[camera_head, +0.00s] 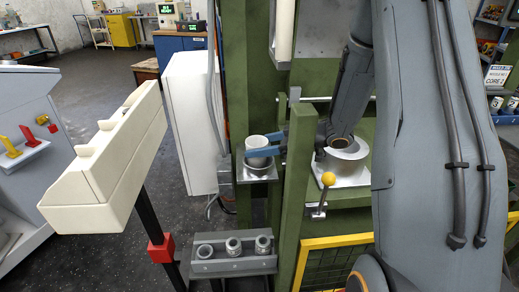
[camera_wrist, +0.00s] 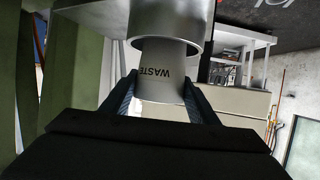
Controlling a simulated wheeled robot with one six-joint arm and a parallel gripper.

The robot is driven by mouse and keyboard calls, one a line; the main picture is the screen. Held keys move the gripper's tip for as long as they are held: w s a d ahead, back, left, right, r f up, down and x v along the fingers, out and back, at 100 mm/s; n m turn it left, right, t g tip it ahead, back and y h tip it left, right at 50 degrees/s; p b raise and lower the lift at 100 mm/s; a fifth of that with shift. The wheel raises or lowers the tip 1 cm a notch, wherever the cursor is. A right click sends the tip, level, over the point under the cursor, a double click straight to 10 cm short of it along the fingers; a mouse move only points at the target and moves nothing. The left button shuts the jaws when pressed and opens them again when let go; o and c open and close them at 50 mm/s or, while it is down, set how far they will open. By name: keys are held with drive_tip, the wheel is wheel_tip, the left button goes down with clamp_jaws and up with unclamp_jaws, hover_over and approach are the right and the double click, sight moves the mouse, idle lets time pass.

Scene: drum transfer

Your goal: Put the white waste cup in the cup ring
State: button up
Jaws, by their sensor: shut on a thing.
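The white waste cup (camera_head: 257,142) is upright at the metal cup ring (camera_head: 258,163) in the head view. In the wrist view, which looks upside down, the cup (camera_wrist: 163,85) shows the word WASTE. Its lower end goes into the mouth of the ring (camera_wrist: 170,20), and the ring wall hides that end. Whether the cup rests on the bottom cannot be told. My gripper (camera_head: 260,148) has its blue fingers shut on the upper part of the cup, one on each side. In the wrist view my gripper (camera_wrist: 160,90) also holds it just outside the ring's rim.
A green post (camera_head: 297,180) stands close right of the ring. A yellow-knobbed lever (camera_head: 328,180) and a metal funnel-like vessel (camera_head: 344,158) are right of it. A rack with several metal fittings (camera_head: 233,264) is below. A cream box (camera_head: 110,160) stands at left.

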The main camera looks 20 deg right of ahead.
drive_tip(key=shift+d+f, duration=0.1)
drive_tip(key=shift+f, duration=0.55)
drive_tip(key=shift+f, duration=0.15)
drive_tip(key=o, duration=1)
drive_tip(key=shift+d+r, duration=0.1)
drive_tip(key=shift+r, duration=0.1)
drive_tip(key=b+v, duration=0.1)
drive_tip(key=v, duration=1)
drive_tip(key=shift+s+d+b, duration=0.25)
drive_tip(key=shift+s+b, duration=0.05)
drive_tip(key=shift+s, duration=0.05)
